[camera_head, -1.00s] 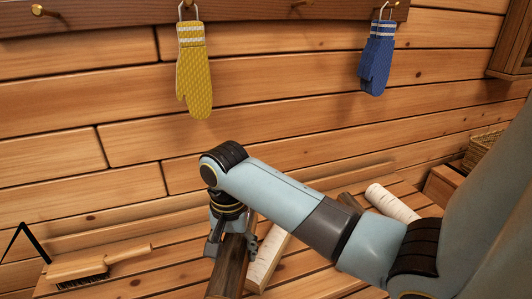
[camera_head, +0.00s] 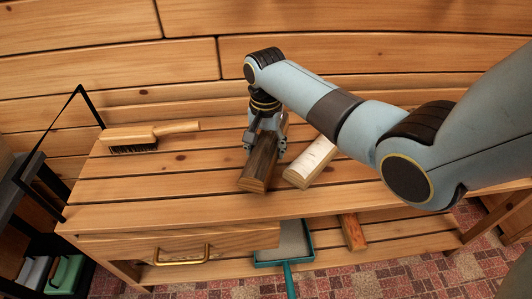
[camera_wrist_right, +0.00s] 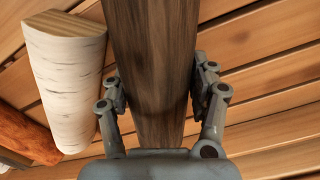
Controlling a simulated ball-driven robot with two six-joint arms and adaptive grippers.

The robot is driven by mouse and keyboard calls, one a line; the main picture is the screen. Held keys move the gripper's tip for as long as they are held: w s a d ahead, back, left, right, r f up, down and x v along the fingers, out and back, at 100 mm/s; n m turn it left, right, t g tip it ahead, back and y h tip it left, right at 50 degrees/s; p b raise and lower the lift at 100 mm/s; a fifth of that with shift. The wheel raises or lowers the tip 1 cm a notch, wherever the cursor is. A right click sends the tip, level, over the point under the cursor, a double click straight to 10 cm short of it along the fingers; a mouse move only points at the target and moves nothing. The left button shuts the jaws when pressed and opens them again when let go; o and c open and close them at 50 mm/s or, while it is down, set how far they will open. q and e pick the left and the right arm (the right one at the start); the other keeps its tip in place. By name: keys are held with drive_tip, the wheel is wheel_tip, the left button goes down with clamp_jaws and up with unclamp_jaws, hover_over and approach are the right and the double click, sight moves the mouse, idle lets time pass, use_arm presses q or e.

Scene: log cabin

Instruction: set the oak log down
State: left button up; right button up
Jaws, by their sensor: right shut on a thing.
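The oak log (camera_head: 262,165) is a dark-barked split piece with a pale cut end, at the middle of the slatted wooden bench (camera_head: 130,195). My right gripper (camera_head: 264,147) comes down on it from above and is shut on it. In the right wrist view the oak log (camera_wrist_right: 152,75) runs between the two fingers (camera_wrist_right: 160,95), one on each side. The log lies at or very close to the bench top; I cannot tell whether it touches. My left gripper is not in view.
A white birch log (camera_head: 311,162) lies just right of the oak log. A brush (camera_head: 150,135) lies at the back left. A reddish log (camera_head: 353,232) and a dustpan (camera_head: 293,243) are on the shelf below. The bench's left part is clear.

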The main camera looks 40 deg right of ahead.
sight(266, 139)
wheel_tip(266, 139, down, 3)
drive_tip(key=shift+r+b, duration=0.2)
drive_tip(key=shift+b, duration=0.2)
drive_tip(key=shift+r, duration=0.15)
drive_tip(key=o, duration=1.7)
wheel_tip(266, 139, up, 12)
drive_tip(key=p, duration=0.5)
